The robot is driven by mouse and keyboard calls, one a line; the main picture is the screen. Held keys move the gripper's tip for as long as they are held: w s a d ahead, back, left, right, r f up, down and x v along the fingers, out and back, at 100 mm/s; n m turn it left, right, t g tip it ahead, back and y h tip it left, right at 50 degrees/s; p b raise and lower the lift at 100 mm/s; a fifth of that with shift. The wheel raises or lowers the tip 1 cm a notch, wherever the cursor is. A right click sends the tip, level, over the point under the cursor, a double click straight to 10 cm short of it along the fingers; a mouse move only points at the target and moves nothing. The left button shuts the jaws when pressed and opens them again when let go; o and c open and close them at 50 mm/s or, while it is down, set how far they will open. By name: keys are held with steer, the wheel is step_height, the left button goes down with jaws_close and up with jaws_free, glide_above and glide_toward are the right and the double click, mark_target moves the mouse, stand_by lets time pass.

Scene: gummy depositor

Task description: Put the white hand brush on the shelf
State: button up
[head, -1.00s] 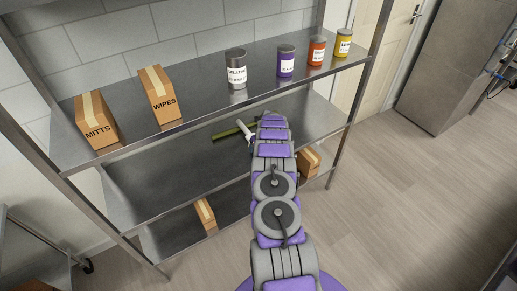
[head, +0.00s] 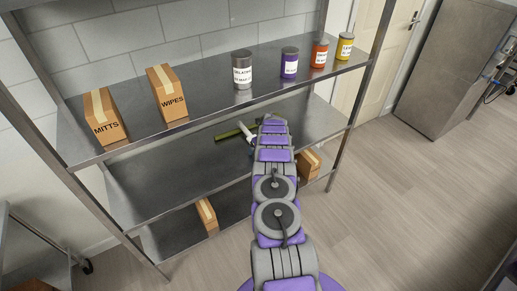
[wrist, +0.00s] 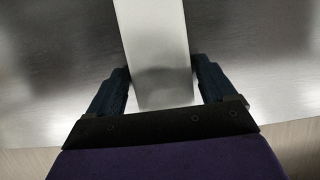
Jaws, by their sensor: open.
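A long white piece, which looks like the handle of the white hand brush (wrist: 155,40), runs up the middle of the wrist view. My gripper (wrist: 162,78) is open, with one dark finger on each side of the white piece; I cannot tell whether either finger touches it. In the head view a small white piece (head: 246,132) shows on the middle shelf (head: 165,175), beside or joined to a thin green bar (head: 228,133). My arm hides my gripper and anything beyond it there.
The top shelf (head: 205,108) holds a MITTS box (head: 104,118), a WIPES box (head: 168,92) and several cans (head: 242,70). Two small boxes (head: 207,216) (head: 307,164) sit lower down. The rack's post (head: 350,125) stands right of my arm. The middle shelf's left part is clear.

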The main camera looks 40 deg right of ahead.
steer(key=shift+s+f, duration=0.15)
steer(key=shift+f, duration=0.15)
steer(key=shift+a, duration=0.15)
steer(key=shift+a+r, duration=0.1)
steer(key=shift+r, duration=0.35)
steer(key=p+v, duration=0.3)
steer(key=v, duration=0.8)
steer(key=shift+s+r, duration=0.1)
steer(key=shift+r, duration=0.25)
